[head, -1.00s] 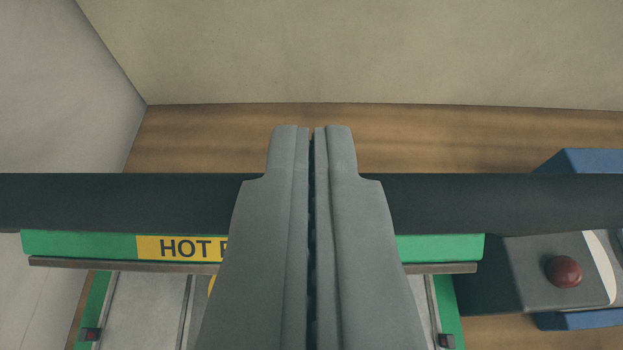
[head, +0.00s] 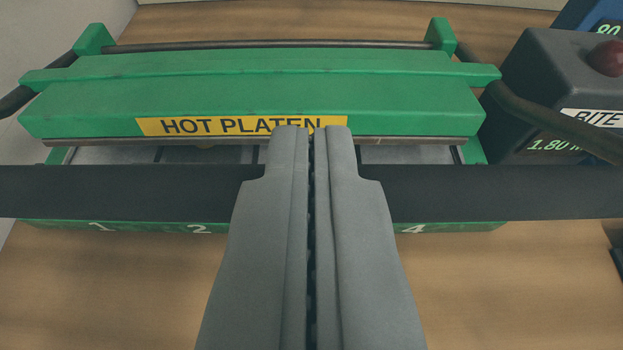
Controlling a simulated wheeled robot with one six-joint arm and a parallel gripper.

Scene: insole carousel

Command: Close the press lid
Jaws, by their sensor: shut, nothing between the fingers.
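The press lid (head: 250,95) is green with a yellow HOT PLATEN label and a dark plate along its lower edge. It lies low over the green press base (head: 300,228), whose front edge shows the numbers 1, 2 and 4. A strip of pale bed shows below the lid's front edge; I cannot tell whether lid and base touch. The lid's dark handle bar (head: 120,192) crosses the view in front of the lid. My gripper (head: 312,132) is shut and empty. Its fingers overlap the bar's middle and part of the label; contact with the bar is unclear.
A dark control box (head: 545,85) with a red button (head: 607,58) and a green-lit display stands close to the press's right side. A blue unit (head: 588,18) shows behind it. The wooden table (head: 110,290) is clear in front of the press.

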